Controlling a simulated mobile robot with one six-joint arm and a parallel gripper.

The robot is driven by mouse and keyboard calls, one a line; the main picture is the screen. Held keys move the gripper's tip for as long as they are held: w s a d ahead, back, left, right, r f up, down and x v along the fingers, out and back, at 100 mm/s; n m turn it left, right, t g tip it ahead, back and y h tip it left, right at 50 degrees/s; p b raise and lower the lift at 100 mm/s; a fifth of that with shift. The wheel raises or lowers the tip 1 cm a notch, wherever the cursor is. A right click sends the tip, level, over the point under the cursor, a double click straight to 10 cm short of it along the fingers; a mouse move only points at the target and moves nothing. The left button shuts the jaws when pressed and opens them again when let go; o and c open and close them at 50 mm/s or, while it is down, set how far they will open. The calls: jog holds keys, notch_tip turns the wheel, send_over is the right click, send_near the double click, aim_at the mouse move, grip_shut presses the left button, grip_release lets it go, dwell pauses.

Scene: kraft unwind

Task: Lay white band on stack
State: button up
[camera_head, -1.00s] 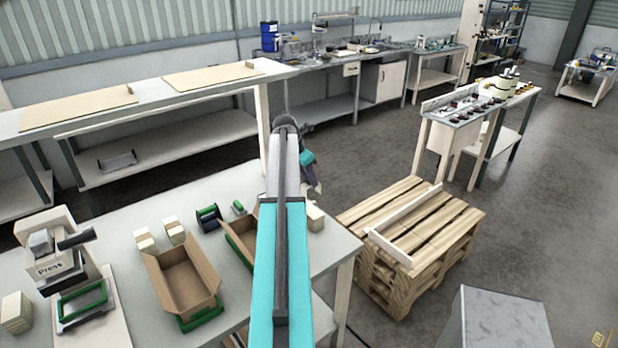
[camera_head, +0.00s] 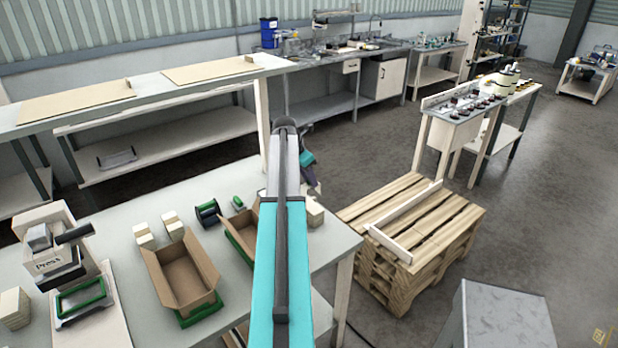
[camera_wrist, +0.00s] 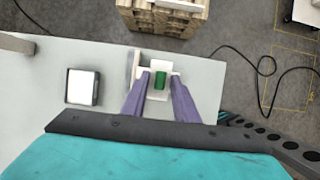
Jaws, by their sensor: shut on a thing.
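In the wrist view, the two purple fingers of my gripper (camera_wrist: 160,76) point down over the bench. A small white piece (camera_wrist: 158,57) shows at and between the fingertips, with a green block (camera_wrist: 159,79) in its middle. The fingers are closed on this white piece, which looks like the white band; its exact edges are hard to make out. A square white stack (camera_wrist: 82,87) in a dark frame lies on the bench to the left, apart from the fingers. In the head view my own arm hides the fingertips. A cream block (camera_head: 314,212) stands just right of the arm.
Open cardboard boxes (camera_head: 182,272), cream blocks (camera_head: 144,236), a dark spool (camera_head: 208,213) and a press (camera_head: 52,250) stand on the bench left of my arm. A wooden pallet (camera_head: 420,235) with a white bar is to the right. A grey cabinet (camera_head: 500,320) is at lower right.

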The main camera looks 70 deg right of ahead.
aim_at(307, 186)
jog(key=shift+f+b, duration=1.85)
jog(key=shift+f, duration=1.05)
jog(key=shift+f+b, duration=0.4)
jog(key=shift+f, duration=1.4)
jog(key=shift+f, duration=0.3)
jog(key=o, duration=1.1)
jog(key=shift+c, duration=0.2)
jog(key=shift+r, duration=0.1)
jog(key=b+v, duration=0.4)
jog(key=v, duration=0.9)
jog(key=shift+r, duration=0.35)
jog(key=shift+w, duration=0.1)
